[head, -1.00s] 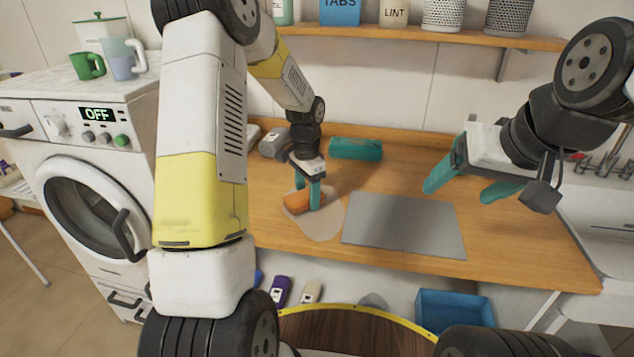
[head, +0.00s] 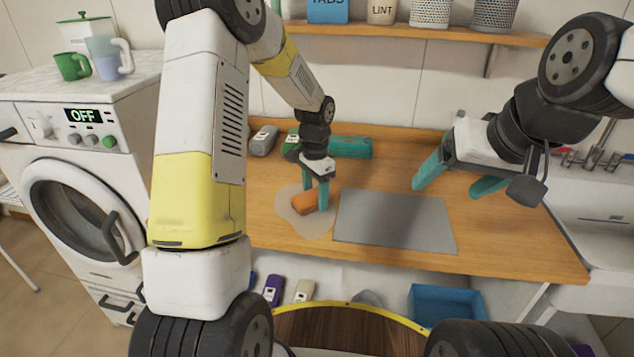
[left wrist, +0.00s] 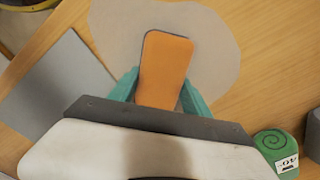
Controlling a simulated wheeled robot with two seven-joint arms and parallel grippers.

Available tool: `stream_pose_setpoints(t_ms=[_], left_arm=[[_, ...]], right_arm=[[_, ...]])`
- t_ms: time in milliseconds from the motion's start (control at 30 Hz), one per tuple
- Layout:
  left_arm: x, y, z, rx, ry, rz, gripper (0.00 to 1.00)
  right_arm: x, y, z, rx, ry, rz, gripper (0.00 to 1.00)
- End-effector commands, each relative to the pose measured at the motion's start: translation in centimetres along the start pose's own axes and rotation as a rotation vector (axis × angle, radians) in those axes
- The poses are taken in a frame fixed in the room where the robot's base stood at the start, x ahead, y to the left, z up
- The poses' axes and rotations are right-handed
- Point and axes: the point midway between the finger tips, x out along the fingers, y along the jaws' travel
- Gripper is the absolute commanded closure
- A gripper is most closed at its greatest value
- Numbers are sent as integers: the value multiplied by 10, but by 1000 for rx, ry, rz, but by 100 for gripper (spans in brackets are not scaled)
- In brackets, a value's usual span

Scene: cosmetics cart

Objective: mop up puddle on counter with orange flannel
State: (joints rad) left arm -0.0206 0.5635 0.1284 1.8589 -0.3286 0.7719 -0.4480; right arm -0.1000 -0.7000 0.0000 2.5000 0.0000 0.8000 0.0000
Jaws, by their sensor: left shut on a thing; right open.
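The orange flannel (head: 304,202) is a small orange block-like pad, held in my left gripper (head: 316,196) at the counter top. My left gripper is shut on it, with a teal finger on each side, as the left wrist view shows the flannel (left wrist: 166,62) between the fingers (left wrist: 160,88). The puddle (head: 293,223) is a pale, rounded patch on the wooden counter (head: 400,172). The flannel is over the puddle; I cannot tell how firmly it touches. The puddle also shows in the left wrist view (left wrist: 218,50). My right gripper (head: 452,180) is open and empty above the counter's right part.
A grey mat (head: 395,221) lies just right of the puddle. A teal roll-like object (head: 350,147) and a grey object (head: 263,140) are at the back. A sink (head: 600,195) is at the right, a washing machine (head: 85,165) at the left. The counter's front edge is clear.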

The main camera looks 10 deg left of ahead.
Motion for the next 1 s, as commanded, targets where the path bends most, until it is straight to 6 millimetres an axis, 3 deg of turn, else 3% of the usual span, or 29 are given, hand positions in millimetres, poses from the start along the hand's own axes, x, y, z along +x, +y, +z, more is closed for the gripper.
stream_pose_setpoints(t_ms=[267, 1000], left_arm=[[1, 8, -9, -1, 0, 0, 76], [2, -20, 20, -3, -1, 0, 76]], right_arm=[[0, 0, 0, 0, 0, 0, 22], [0, 0, 0, 0, 0, 0, 22]])
